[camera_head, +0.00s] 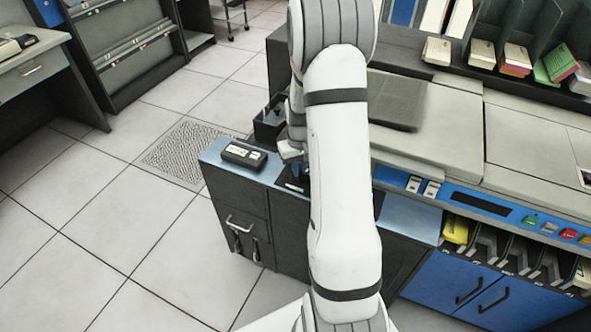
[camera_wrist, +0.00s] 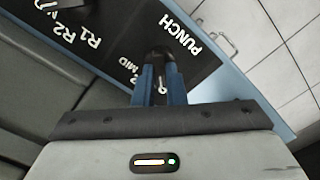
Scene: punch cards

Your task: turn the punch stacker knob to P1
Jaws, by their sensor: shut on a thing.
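The punch stacker knob (camera_wrist: 159,56) is a dark knob on a black label panel (camera_wrist: 120,35) in the wrist view. My gripper (camera_wrist: 161,76) has its blue fingers shut on the knob, one on each side. A small white mark shows between the fingers. White lettering around the knob reads PUNCH on the right, MID at the lower left, and R1 and R2 farther left. I cannot make out a P1 label or which position the knob points to. In the head view my arm hides the knob and most of the gripper.
The panel is on a blue-edged counter top (camera_head: 225,153) of a dark cabinet. A small black box with a pale label (camera_head: 244,155) lies left of the arm. The grey machine (camera_head: 450,120) with blue front stands to the right. Tiled floor (camera_head: 130,240) is clear at left.

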